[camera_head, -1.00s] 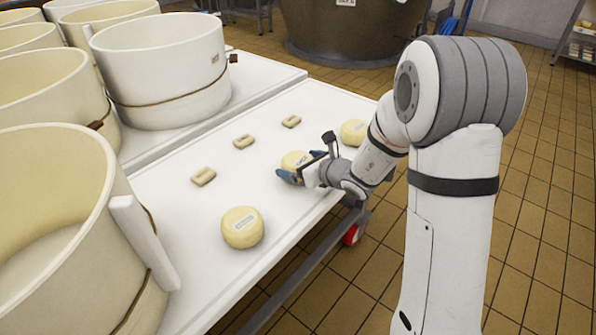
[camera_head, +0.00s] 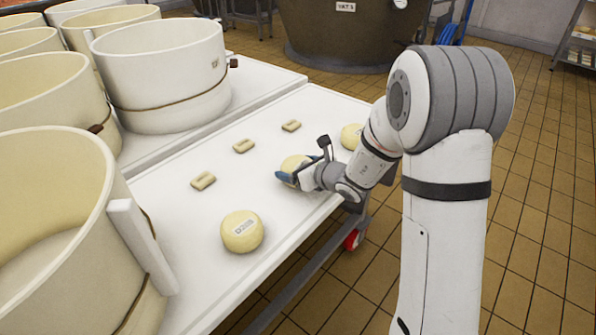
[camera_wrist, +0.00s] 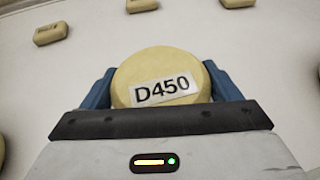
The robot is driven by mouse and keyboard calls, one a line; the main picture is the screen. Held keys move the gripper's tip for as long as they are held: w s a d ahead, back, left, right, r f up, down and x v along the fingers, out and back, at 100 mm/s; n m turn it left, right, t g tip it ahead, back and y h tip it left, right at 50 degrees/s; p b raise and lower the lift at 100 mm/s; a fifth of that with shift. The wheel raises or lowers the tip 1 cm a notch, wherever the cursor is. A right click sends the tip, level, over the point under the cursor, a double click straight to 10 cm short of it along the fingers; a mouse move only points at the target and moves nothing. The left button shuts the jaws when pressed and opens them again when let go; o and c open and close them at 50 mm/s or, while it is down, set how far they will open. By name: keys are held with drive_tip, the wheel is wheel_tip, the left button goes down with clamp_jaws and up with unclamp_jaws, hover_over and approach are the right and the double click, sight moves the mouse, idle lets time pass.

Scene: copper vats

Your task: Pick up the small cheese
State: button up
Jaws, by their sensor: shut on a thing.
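A small round yellow cheese (camera_head: 293,166) is between the blue fingers of my gripper (camera_head: 300,174) over the white table. In the wrist view the same cheese (camera_wrist: 165,75) carries a white label reading D450, and one blue finger of my gripper (camera_wrist: 165,90) presses on each side of it. The gripper is shut on it. From the head view I cannot tell if the cheese touches the table top. Its lower side is hidden by the gripper.
Another round cheese (camera_head: 242,231) sits nearer on the white table (camera_head: 190,235), and one (camera_head: 352,136) sits farther back by my arm. Small oblong pieces (camera_head: 203,180), (camera_head: 244,146), (camera_head: 291,125) lie in a row. Large cream tubs (camera_head: 160,75) stand at left.

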sight(297, 163)
drive_tip(key=shift+r, duration=0.1)
wheel_tip(297, 163, up, 10)
drive_tip(key=p, duration=0.4)
drive_tip(key=shift+p, duration=0.3)
